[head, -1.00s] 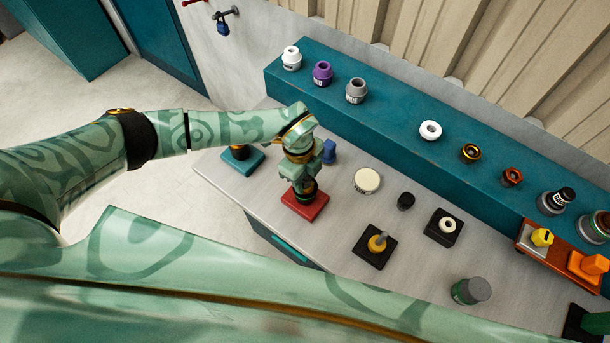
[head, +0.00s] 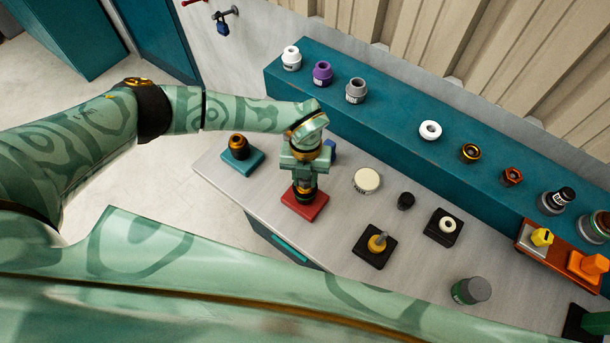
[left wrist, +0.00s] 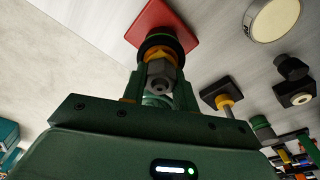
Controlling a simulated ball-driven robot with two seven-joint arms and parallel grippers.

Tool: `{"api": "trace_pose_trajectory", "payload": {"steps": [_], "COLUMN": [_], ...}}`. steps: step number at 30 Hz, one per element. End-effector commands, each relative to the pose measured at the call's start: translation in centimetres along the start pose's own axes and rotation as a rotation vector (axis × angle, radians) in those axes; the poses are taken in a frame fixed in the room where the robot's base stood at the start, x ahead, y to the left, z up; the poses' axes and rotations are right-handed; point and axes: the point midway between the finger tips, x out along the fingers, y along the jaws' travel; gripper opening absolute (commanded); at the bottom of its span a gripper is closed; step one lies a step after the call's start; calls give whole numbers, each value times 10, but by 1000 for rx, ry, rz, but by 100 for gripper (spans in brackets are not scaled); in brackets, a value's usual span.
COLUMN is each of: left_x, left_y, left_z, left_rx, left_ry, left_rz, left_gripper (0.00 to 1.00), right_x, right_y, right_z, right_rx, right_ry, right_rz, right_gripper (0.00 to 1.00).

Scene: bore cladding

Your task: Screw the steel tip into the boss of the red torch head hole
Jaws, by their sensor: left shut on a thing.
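The red torch head has a red square base (head: 312,208) on the grey bench. A dark ring and gold collar stand on that base; they show in the left wrist view with the red base (left wrist: 178,20). My left gripper (head: 303,180) is above it, pointing down. In the left wrist view its fingers (left wrist: 159,95) are shut on the steel tip (left wrist: 162,78), a grey hex piece with a hole in its end. The tip appears in line with the gold collar; how deep it sits in the boss is hidden. My right gripper is not in view.
A teal base (head: 243,160) with a dark and gold head stands left. A blue item (head: 331,150) is partly hidden behind my gripper. A cream disc (head: 367,180), black cap (head: 405,201) and two black-based holders stand right. A teal shelf (head: 400,120) with several rings runs behind.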

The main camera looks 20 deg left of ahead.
Motion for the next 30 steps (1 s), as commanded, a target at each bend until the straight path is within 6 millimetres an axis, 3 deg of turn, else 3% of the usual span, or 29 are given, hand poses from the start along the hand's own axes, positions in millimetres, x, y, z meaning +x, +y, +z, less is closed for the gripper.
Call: {"api": "trace_pose_trajectory", "payload": {"steps": [4,5,6,16,27,30], "left_x": [0,0,0,0,1,1], "left_y": [0,0,0,0,0,0], "left_z": [0,0,0,0,-1,-1], "left_rx": [-2,-2,-2,-67,-860,-995], "left_ry": [0,0,0,0,2,1], "left_rz": [0,0,0,-9,-106,-121], "left_gripper": [16,34,40,40,40,40], "right_x": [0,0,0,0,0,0], "right_y": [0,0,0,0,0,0], "right_z": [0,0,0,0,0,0], "right_rx": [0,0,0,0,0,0], "right_ry": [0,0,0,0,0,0], "right_rz": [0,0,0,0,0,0], "right_gripper": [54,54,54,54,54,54]}}
